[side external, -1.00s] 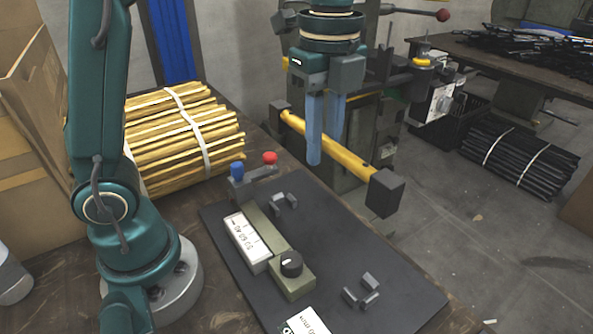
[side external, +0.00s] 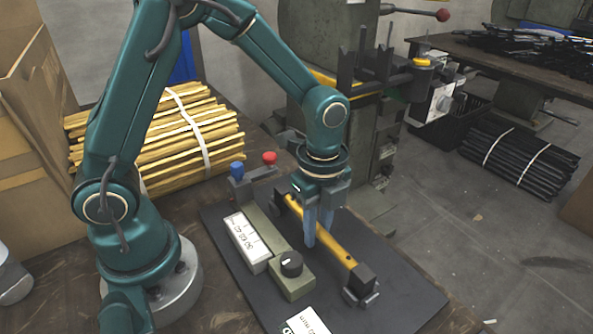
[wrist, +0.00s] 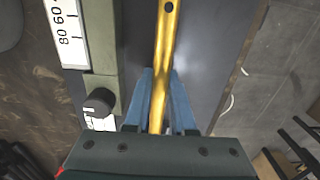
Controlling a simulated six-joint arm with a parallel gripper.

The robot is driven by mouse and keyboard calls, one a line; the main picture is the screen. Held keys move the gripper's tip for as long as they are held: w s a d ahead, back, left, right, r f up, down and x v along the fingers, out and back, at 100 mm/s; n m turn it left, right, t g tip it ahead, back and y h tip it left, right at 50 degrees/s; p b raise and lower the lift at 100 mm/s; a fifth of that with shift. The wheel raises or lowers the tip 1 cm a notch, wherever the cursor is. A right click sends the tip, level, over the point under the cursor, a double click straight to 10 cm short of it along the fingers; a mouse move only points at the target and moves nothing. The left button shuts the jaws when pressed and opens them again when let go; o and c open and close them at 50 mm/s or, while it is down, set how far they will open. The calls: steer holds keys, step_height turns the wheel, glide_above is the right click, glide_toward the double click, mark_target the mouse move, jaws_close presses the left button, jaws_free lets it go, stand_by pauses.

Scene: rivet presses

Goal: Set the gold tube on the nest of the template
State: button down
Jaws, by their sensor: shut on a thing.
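The gold tube (side external: 335,243), with a dark block on its near end, lies lengthwise over the right side of the dark template board (side external: 405,285). My gripper (side external: 317,236) is shut on the tube near its middle, blue fingers on both sides; the wrist view also shows the gold tube (wrist: 166,50) between the fingers (wrist: 163,105). The nest's near grey block (side external: 361,296) is just under the tube's dark end. I cannot tell if the tube touches the nest.
A green gauge with a white scale (side external: 247,240) and black knob (side external: 291,264) stands on the board left of the tube. Red (side external: 269,157) and blue knobs are at the back. A bundle of gold tubes (side external: 165,135) lies behind. The board's right side is clear.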

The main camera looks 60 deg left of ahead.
steer(key=shift+f, duration=0.4)
steer(key=shift+f, duration=0.1)
steer(key=c, duration=0.8)
jaws_free()
steer(key=shift+o, duration=0.2)
